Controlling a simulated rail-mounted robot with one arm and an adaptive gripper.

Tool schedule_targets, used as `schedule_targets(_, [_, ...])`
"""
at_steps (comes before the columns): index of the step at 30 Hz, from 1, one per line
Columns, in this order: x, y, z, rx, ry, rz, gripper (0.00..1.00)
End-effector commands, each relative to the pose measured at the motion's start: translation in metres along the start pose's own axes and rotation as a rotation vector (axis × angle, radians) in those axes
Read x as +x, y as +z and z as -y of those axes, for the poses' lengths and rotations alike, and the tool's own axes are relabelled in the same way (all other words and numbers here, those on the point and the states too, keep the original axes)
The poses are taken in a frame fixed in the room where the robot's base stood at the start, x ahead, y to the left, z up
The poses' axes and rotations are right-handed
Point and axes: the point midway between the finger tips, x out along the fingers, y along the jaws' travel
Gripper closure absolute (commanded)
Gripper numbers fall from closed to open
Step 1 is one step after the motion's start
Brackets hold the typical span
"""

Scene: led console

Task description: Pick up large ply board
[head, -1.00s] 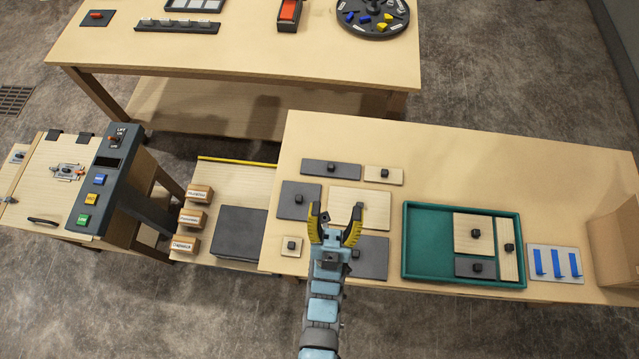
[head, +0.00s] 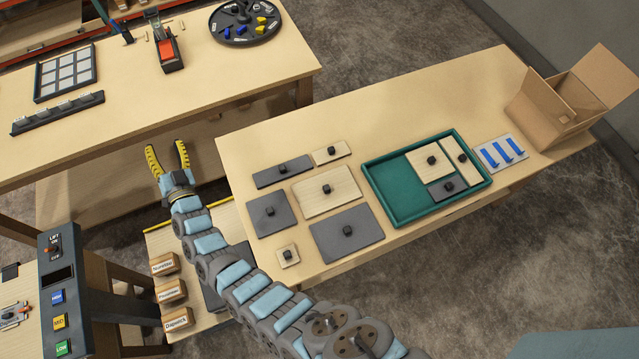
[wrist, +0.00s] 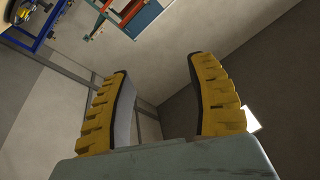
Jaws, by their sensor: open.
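The large ply board (head: 318,200) is a pale wood panel with a dark knob at its centre. It lies flat on the near table, among dark grey boards and smaller ply boards. My gripper (head: 167,147) is open and empty, left of that table and well away from the board. In the wrist view my two yellow-padded fingers (wrist: 158,68) stand apart with nothing between them. That view faces walls, and the board is not in it.
A green tray (head: 388,203) holding several boards lies right of the loose boards, with a blue-striped plate (head: 484,158) and cardboard box (head: 545,115) beyond. A lift console (head: 57,290) stands at lower left, and another table (head: 130,110) at the back. The near table's back strip is clear.

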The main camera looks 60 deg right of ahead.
Motion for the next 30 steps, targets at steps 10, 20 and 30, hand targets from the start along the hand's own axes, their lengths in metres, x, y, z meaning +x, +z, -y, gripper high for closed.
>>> schedule_targets(10, [0.082, 0.035, -0.015, 0.028, 0.013, 0.302, 0.42])
schedule_targets(20, [0.102, 0.048, -0.047, -0.024, -0.012, 0.609, 0.42])
schedule_targets(30, [0.057, 0.043, -0.137, -0.152, 0.017, 0.958, 0.42])
